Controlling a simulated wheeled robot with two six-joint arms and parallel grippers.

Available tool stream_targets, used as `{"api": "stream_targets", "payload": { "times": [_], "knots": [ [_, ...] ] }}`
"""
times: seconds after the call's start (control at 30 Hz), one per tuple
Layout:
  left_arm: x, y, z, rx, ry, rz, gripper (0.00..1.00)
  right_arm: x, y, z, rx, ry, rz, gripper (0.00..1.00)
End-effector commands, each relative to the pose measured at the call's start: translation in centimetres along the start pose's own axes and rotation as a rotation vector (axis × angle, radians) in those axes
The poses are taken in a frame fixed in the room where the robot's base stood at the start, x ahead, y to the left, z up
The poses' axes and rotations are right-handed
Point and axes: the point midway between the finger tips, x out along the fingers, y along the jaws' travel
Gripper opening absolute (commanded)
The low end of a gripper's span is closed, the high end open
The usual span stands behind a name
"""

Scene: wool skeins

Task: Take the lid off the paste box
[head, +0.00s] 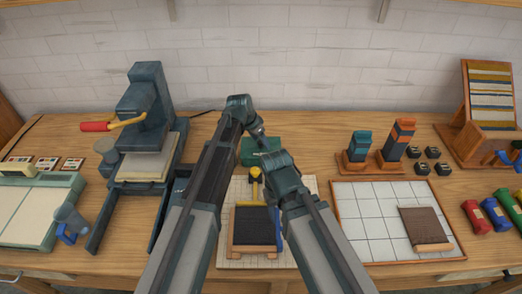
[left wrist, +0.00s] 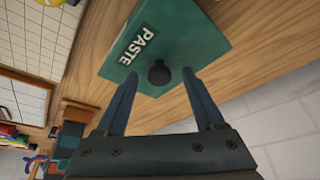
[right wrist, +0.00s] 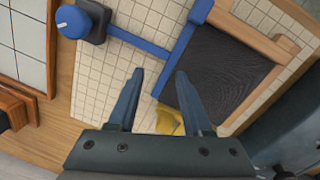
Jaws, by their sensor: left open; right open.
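The green paste box (left wrist: 165,45), labelled PASTE, sits on the wooden table. Its black round knob (left wrist: 159,74) shows in the left wrist view. In the head view the box (head: 262,147) is partly hidden behind my arms. My left gripper (left wrist: 158,80) is open, with its fingertips on either side of the knob; I cannot tell whether they touch it. In the head view it is near the box (head: 259,131). My right gripper (right wrist: 160,76) is open and empty above the gridded mat, beside a blue bar and a dark pad.
The gridded mat (right wrist: 88,95) carries a wooden-framed dark pad (right wrist: 218,72), a blue bar (right wrist: 150,45) and a yellow item (right wrist: 168,121). A press (head: 146,110) stands left. A white tiled tray (head: 370,222) with a brown block (head: 424,228) lies right. The brick wall is behind.

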Motion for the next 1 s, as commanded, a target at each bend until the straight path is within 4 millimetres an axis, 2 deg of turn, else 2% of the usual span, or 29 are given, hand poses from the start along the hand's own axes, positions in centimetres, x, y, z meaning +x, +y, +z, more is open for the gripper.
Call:
{"api": "stream_targets", "payload": {
  "times": [0.07,0.4,0.47,1.0],
  "knots": [
    [-0.08,0.01,-0.02,0.000,0.000,0.000,0.70,-0.08,0.01,0.01,0.000,0.000,0.000,0.50],
    [-0.08,0.02,-0.01,0.000,0.000,0.000,0.09,-0.08,0.01,0.01,0.000,0.000,0.000,0.50],
    [-0.08,0.02,-0.01,0.000,0.000,0.000,0.00,-0.08,0.01,0.01,0.000,0.000,0.000,0.50],
    [-0.41,0.01,-0.15,0.000,0.000,0.000,0.00,-0.43,0.04,0.03,0.000,0.000,0.000,0.50]
  ]
}}
